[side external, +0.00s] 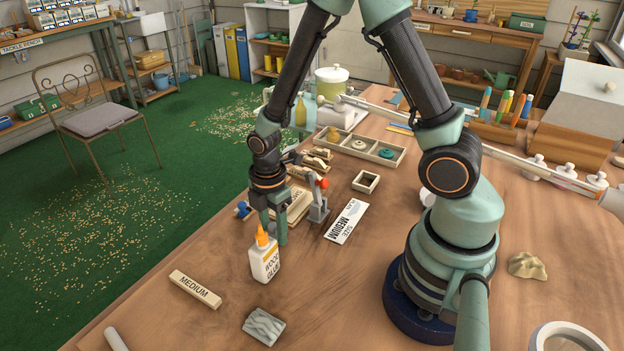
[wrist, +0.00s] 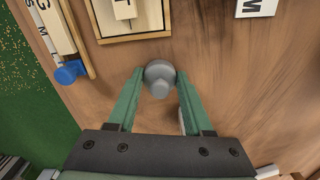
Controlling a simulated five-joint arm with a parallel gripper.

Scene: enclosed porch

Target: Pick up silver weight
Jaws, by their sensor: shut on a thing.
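The silver weight (wrist: 160,77), a round grey metal piece with a knob on top, sits between the fingertips of my gripper (wrist: 159,84) in the wrist view. Both green fingers touch its sides, so my gripper is shut on it. In the side view my gripper (side external: 274,232) points down, low over the wooden table (side external: 150,316), just behind the glue bottle. The weight is hidden there by the fingers and bottle. I cannot tell whether it rests on the table or is slightly raised.
The wood glue bottle (side external: 265,259) stands close in front of my gripper. A red-knobbed toggle clamp (side external: 318,207) is close on the right, with a MEDIUM card (side external: 346,221) beyond. A MEDIUM block (side external: 195,289) and a grey stone (side external: 263,327) lie nearer. The table's left front is mostly clear.

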